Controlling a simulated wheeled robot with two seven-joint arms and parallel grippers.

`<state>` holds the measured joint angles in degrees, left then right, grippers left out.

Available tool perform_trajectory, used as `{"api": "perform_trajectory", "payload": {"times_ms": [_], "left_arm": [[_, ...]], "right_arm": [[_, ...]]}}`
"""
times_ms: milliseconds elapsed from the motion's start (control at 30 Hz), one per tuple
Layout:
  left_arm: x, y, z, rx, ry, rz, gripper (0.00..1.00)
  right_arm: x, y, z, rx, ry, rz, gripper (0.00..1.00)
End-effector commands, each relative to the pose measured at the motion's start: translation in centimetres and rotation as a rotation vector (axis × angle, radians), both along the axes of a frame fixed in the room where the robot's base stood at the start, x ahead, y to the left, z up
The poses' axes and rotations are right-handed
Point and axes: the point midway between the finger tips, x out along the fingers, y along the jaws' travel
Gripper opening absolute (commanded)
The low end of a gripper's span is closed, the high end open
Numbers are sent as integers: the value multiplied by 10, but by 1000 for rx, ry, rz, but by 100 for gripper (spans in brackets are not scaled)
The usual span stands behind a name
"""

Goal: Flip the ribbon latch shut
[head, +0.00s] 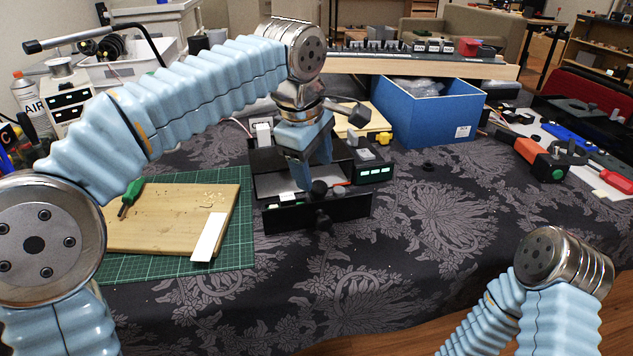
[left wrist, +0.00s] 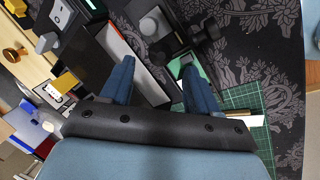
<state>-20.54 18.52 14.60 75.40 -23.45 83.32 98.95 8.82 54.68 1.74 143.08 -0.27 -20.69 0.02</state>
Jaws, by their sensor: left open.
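A black open-topped box (head: 290,219) stands on the dark cloth, with a pale floor and small parts inside. My left gripper (head: 314,176) points down into it, fingers apart with nothing held. In the left wrist view the blue fingers (left wrist: 160,82) hang over the black box (left wrist: 100,34). I cannot tell which small part is the ribbon latch; the gripper and box wall hide some of the inside. My right gripper is out of view.
A wooden board (head: 165,228) on a green mat (head: 130,269) lies left, with a green-handled tool (head: 131,196) and a white strip (head: 208,237). A small device with green lights (head: 374,174) adjoins the box. A blue bin (head: 425,112) stands behind. The front-right cloth is clear.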

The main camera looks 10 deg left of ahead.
Motion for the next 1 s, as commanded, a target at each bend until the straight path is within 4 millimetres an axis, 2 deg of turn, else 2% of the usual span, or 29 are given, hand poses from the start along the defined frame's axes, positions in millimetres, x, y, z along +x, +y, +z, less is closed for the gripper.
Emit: {"api": "perform_trajectory", "payload": {"times_ms": [33, 200, 567, 667, 933, 1000], "left_arm": [[2, -1, -11, 1, 2, 0, 60], [7, -3, -30, 0, 1, 1, 60], [9, -4, -36, 0, -1, 0, 60], [9, -4, -36, 0, 0, 0, 48], [9, -4, -36, 0, 0, 0, 7], [9, -4, -36, 0, -1, 0, 4]], "right_arm": [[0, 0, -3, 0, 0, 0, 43], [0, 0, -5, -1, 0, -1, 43], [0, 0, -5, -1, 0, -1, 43], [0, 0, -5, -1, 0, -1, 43], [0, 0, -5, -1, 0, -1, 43], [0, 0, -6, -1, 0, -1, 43]]}}
